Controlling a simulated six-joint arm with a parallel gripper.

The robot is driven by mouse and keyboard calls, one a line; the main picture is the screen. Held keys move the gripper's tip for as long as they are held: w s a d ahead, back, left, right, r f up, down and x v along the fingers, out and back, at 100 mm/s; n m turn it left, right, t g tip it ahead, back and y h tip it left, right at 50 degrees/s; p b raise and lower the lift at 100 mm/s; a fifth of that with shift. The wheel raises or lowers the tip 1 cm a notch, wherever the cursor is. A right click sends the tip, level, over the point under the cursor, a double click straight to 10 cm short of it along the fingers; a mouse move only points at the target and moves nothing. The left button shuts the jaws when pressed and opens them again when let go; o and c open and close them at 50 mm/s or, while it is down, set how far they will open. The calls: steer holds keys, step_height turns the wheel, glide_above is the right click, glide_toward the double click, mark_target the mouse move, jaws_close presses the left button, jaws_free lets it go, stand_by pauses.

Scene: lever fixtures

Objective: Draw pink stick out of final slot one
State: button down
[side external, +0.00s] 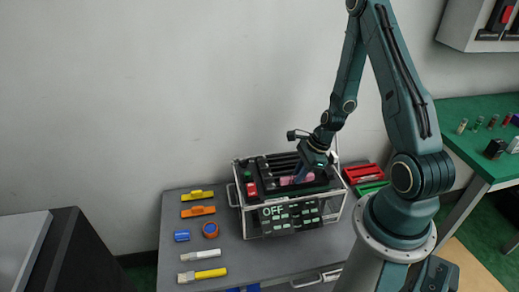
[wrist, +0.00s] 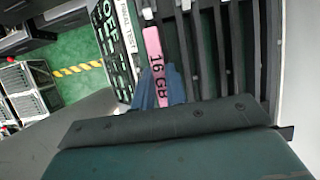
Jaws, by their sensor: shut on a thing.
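The pink stick (wrist: 153,45) is marked "16 GB" and lies between my gripper's two blue fingers in the wrist view. In the side external view a bit of the pink stick (side external: 285,181) shows at the top of the fixture box (side external: 337,210). My gripper (wrist: 159,88) is shut on the pink stick, and it also shows over the box in the side view (side external: 298,178). A white label reading "FINAL TEST" (wrist: 127,25) is beside the stick. The stick's lower end and its fit in the slot are hard to make out.
The box's front panel (side external: 290,212) reads "OFF", and a red part (side external: 251,188) is on its top left. Dark parallel slots (wrist: 205,50) run beside the stick. Red and green trays (side external: 363,173) are behind right.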

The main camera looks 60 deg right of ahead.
steer(key=shift+r, duration=1.4)
stand_by(1.0)
steer(key=shift+r, duration=0.7)
steer(key=shift+r, duration=0.2)
steer(key=shift+r, duration=0.9)
